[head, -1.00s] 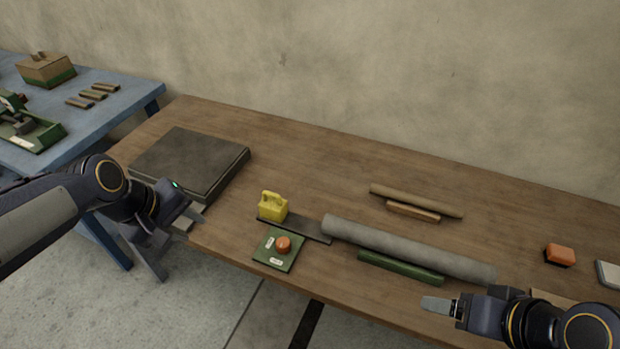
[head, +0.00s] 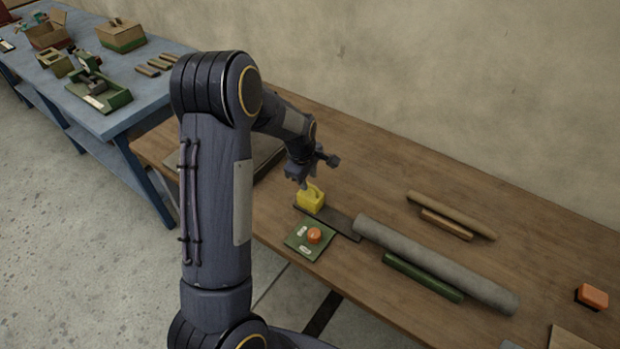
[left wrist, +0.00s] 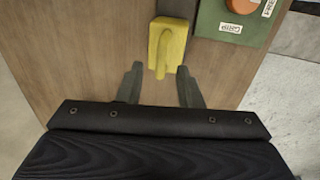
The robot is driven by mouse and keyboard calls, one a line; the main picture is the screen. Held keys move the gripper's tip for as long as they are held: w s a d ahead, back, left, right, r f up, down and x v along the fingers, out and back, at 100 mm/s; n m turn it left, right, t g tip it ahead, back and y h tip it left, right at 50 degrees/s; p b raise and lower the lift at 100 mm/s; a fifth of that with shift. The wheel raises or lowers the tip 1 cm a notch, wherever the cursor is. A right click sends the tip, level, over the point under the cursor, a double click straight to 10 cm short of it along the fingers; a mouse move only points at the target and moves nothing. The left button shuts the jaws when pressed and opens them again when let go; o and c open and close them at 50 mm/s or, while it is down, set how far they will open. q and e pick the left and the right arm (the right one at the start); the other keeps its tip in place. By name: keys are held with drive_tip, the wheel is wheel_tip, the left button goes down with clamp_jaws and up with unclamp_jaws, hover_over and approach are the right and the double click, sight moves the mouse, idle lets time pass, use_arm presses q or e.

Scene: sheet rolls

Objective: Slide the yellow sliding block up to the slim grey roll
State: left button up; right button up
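The yellow sliding block (head: 311,200), with a handle on top, sits at the left end of a dark rail (head: 340,224). The long slim grey roll (head: 435,262) lies at the rail's right end, apart from the block. My left gripper (head: 304,184) is just above the block, pointing down. In the left wrist view, its fingers (left wrist: 160,86) are apart, and the handle of the yellow block (left wrist: 163,50) reaches between their tips; I see no grip on it. Only what seems a fingertip of my right gripper (head: 509,344) shows at the bottom edge.
A green plate with an orange button (head: 314,236) lies just in front of the rail. A green bar (head: 423,277) lies before the grey roll, and brown pieces (head: 450,214) lie behind it. A dark slab (head: 268,160) is partly hidden by my left arm. An orange block (head: 592,296) lies far right.

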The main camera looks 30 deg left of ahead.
use_arm(q)
drive_tip(key=shift+w+f, duration=0.15)
drive_tip(key=shift+f, duration=0.65)
clamp_jaws()
